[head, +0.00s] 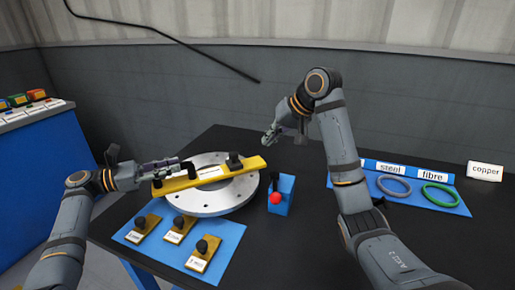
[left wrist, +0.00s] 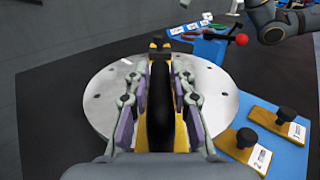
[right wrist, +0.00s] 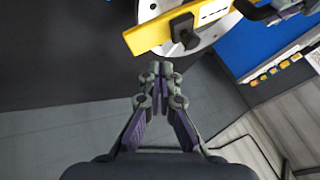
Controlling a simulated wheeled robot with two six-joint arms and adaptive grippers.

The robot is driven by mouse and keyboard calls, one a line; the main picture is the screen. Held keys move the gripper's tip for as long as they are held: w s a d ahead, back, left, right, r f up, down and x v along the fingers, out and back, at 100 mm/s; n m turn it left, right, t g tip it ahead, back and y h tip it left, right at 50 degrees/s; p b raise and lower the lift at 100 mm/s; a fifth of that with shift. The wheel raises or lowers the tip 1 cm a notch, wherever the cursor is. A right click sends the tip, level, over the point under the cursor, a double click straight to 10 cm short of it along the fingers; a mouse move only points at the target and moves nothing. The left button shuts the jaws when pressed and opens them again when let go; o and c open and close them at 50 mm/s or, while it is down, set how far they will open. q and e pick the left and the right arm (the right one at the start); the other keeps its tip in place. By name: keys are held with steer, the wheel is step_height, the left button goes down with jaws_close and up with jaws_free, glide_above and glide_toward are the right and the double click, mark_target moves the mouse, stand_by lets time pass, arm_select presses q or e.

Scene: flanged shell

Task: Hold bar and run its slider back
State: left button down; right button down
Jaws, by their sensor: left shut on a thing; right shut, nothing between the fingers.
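The yellow bar (head: 213,176) lies across the round metal flange (head: 207,205) on the black table. A black slider knob (head: 234,161) stands near its right end in the head view. My left gripper (head: 172,168) is shut on the black grip at the bar's left end. In the left wrist view the fingers (left wrist: 160,110) flank that black grip (left wrist: 160,125). My right gripper (head: 270,136) is shut and empty, behind and right of the bar, apart from it. The right wrist view shows its closed tips (right wrist: 161,68) near the slider knob (right wrist: 185,32), not touching it.
A small blue block with a red ball (head: 275,198) stands right of the flange. A blue mat (head: 226,236) with three knobbed yellow blocks lies in front. On the right, another blue mat (head: 410,200) carries a grey ring and a green ring (head: 440,195), with signs behind.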

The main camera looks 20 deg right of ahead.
arm_select(q)
steer(key=c, duration=1.1)
jaws_free()
arm_select(e)
steer(key=shift+v, duration=1.2)
arm_select(q)
steer(key=shift+a, duration=0.1)
steer(key=a, duration=1.2)
